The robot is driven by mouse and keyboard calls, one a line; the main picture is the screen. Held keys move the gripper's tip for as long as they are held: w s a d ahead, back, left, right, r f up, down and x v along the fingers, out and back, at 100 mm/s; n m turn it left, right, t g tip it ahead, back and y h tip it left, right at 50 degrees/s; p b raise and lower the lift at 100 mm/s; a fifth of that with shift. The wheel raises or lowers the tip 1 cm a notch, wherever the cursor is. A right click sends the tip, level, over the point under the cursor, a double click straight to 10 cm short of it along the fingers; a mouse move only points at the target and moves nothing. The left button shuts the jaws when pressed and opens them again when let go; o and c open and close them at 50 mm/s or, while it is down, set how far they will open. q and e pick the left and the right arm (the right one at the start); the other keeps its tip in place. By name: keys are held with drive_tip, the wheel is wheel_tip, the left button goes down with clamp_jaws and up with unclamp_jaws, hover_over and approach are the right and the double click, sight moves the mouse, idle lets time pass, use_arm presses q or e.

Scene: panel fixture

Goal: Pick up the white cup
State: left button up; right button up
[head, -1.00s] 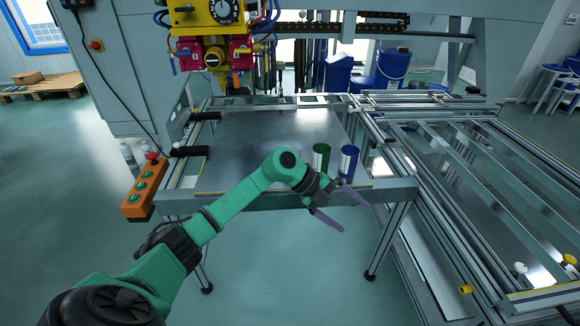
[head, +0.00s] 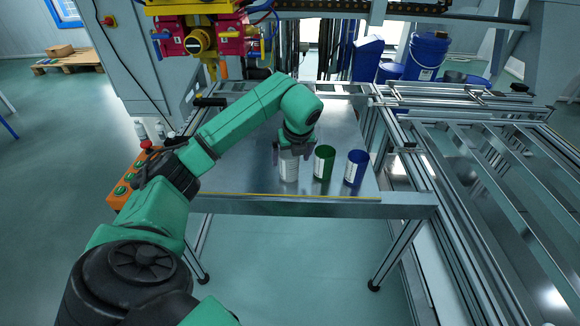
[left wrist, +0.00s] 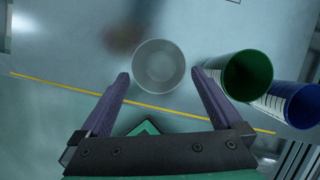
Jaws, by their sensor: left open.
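The white cup (head: 289,167) stands upright on the metal table (head: 240,180), left of the green and blue cups. Its upper part is hidden by my gripper in the head view. In the left wrist view the white cup (left wrist: 158,66) shows its open round rim. My left gripper (head: 294,148) is over the white cup in the head view. In the left wrist view my left gripper (left wrist: 160,75) is open, with one finger on each side of the cup's near edge. I cannot tell whether the fingers touch it. My right gripper is not in view.
A green cup (head: 324,163) stands just right of the white cup, and a blue cup (head: 356,168) stands beyond it. In the left wrist view the right finger is close to the green cup (left wrist: 246,76). A red and yellow machine unit (head: 205,35) hangs above the table's back.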

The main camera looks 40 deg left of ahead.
sight(289, 166)
use_arm(q)
drive_tip(key=x, duration=0.5)
drive_tip(key=shift+s+f, duration=0.1)
drive_tip(key=shift+f, duration=0.1)
drive_tip(key=shift+a+f, duration=0.1)
drive_tip(key=shift+f, duration=0.1)
drive_tip(key=shift+c, duration=0.6)
drive_tip(key=shift+r, duration=0.1)
drive_tip(key=c, duration=1.2)
use_arm(e)
drive_tip(key=w, duration=0.2)
drive_tip(key=shift+w+d, duration=0.25)
drive_tip(key=shift+w, duration=0.15)
